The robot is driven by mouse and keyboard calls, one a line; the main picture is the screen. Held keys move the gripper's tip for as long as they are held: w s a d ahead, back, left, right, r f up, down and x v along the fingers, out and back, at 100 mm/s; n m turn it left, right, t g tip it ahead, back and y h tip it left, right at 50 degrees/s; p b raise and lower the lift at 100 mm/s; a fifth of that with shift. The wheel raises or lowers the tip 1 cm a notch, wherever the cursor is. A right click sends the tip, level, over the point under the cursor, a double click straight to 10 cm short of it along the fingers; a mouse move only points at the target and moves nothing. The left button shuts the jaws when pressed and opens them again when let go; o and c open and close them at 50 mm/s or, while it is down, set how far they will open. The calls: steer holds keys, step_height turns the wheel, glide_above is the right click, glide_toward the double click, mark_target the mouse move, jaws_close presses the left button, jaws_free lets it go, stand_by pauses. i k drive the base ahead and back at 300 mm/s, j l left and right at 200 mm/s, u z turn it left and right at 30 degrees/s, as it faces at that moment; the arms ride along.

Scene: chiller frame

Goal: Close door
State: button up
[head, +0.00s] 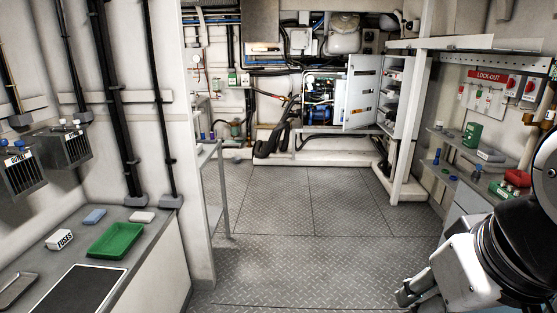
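A light grey door (362,92) with dark slots stands open at the back of the room, right of centre. It hangs beside a tall cabinet (405,105) whose shelves and contents show through the opening. My gripper (405,294) is low at the right of the head view, near the bottom edge, far in front of the door and not touching it. Its fingers are small and partly cut off by my arm and the frame, so I cannot tell whether they are open or shut.
The checkered metal floor (290,205) is clear between me and the back. A white post (411,130) rises in front of the cabinet. A bench with a green tray (116,240) lies left; a shelf with a green box (472,134) is right.

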mark_target(354, 100)
steer(key=i, duration=5.7)
steer(key=i+z, duration=0.4)
steer(key=i, duration=0.2)
steer(key=i+j+z, duration=0.25)
steer(key=i+z, duration=0.2)
steer(key=i, duration=0.15)
steer(key=i+j+z, duration=0.4)
steer(key=i, duration=0.15)
steer(key=i+j+z, duration=0.4)
steer(key=j, duration=0.2)
steer(key=i+j+u, duration=0.2)
steer(key=i+j, duration=0.45)
